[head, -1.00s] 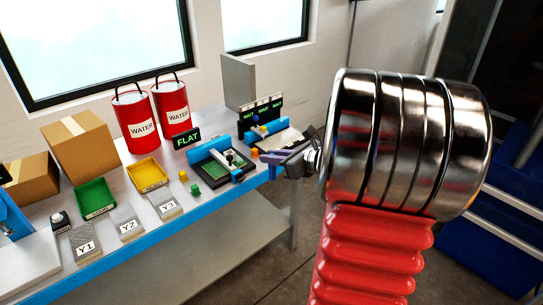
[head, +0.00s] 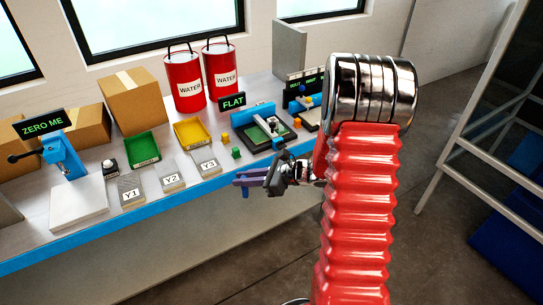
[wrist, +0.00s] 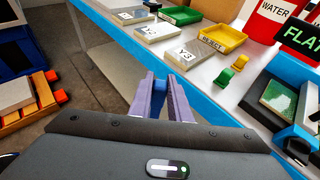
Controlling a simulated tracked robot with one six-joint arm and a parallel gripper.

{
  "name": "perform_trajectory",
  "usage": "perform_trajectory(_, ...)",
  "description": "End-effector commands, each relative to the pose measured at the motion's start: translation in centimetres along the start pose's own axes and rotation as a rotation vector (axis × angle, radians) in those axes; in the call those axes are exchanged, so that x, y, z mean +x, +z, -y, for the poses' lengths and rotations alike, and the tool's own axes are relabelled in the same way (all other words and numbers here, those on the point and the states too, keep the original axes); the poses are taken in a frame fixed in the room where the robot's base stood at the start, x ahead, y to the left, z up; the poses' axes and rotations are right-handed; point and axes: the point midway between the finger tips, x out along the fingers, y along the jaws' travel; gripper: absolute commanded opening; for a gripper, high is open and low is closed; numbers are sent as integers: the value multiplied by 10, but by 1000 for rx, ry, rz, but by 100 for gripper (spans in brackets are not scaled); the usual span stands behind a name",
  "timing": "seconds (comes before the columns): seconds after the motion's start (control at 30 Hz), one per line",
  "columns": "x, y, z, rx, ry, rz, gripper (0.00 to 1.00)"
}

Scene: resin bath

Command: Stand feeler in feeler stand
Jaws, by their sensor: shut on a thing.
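My gripper (head: 250,178) is out in front of the bench's blue front edge, with its purple fingers pointing left. In the wrist view the fingers (wrist: 168,90) are close together around a narrow blue piece, which I take to be the feeler (wrist: 175,98). Most of it is hidden by the fingers, and its tip is not clear. I cannot tell for certain which thing is the feeler stand. A small yellow block (head: 225,138) and a small green block (head: 236,152) stand on the bench near its front, apart from my gripper.
The bench holds metal blocks Y1 (head: 132,191), Y2 (head: 172,176) and Y3 (head: 207,163), a green tray (head: 142,163), a yellow tray (head: 190,146) and a ZERO ME device (head: 66,156). A FLAT sign (head: 232,100) stands behind a blue-framed fixture (head: 258,122).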

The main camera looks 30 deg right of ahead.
Motion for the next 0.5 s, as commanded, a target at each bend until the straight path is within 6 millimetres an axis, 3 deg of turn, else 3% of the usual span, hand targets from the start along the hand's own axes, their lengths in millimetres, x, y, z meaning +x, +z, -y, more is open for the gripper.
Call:
perform_trajectory(0.03,19,-8,-16,-10,42,0,0)
perform_trajectory(0.2,56,-23,-49,-47,120,1,0)
perform_trajectory(0.5,67,-28,-60,-62,143,1,0)
